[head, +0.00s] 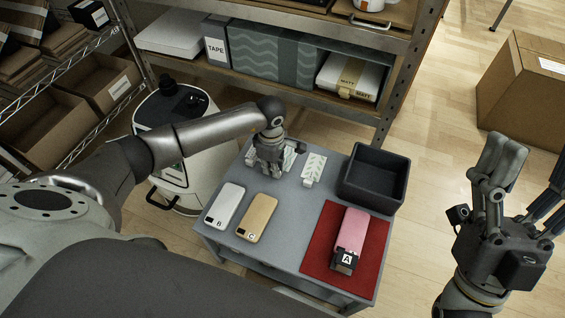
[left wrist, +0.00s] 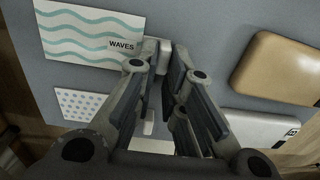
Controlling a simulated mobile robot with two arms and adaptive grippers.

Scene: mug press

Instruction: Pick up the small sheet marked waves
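The small sheet marked waves (left wrist: 85,30) shows in the left wrist view, white with teal wavy lines and a WAVES label. A white tab (left wrist: 163,57) sits at its label end. My left gripper (head: 268,172) is low over the sheets at the grey table's back edge. In the left wrist view its fingers (left wrist: 164,52) stand apart, with the white tab between their tips; whether they touch it is unclear. A dotted sheet (left wrist: 80,104) lies beside the waves sheet. A leaf-patterned sheet (head: 313,167) lies right of the gripper. My right gripper (head: 500,160) is raised off the table's right side.
The grey table (head: 285,215) also holds a silver case (head: 225,206), a gold case (head: 257,217), a dark open bin (head: 345,190), and a pink case (head: 352,230) on a red mat (head: 318,245). Shelving (head: 390,100) stands behind. A white drum-shaped machine (head: 170,140) stands at back left.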

